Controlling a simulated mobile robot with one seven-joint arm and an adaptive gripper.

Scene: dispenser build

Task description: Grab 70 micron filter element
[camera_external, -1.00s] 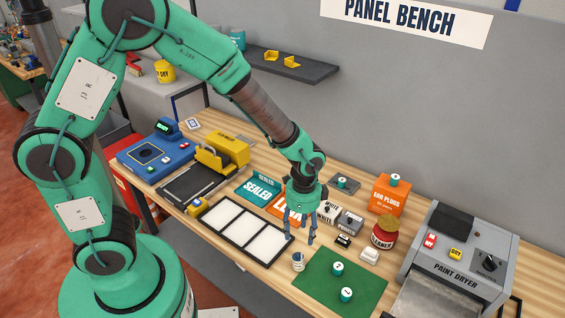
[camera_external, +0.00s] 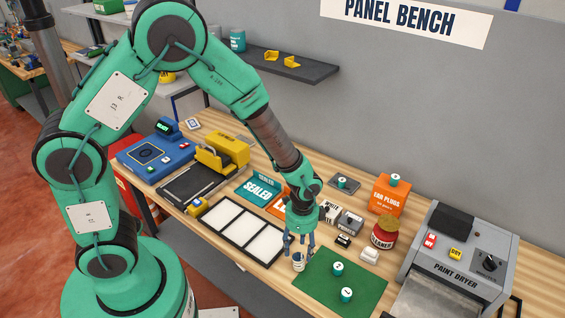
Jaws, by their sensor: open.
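A small white cylinder with a dark top (camera_external: 299,265) stands on the wooden bench at the left edge of the green mat (camera_external: 355,278). Its marking is too small to read, so I cannot tell if it is the 70 micron filter element. My gripper (camera_external: 300,253) points down directly over it with the fingers open. The fingers partly hide its top, and I cannot tell whether they touch it. Two teal-and-white cylinders, (camera_external: 337,269) and (camera_external: 346,295), stand on the mat.
A black-framed tray with white panels (camera_external: 218,232) lies left of my gripper. A red jar (camera_external: 383,238), a white block (camera_external: 370,256) and an orange ear plugs box (camera_external: 391,196) stand to the right. The grey paint dryer (camera_external: 455,262) is at the far right.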

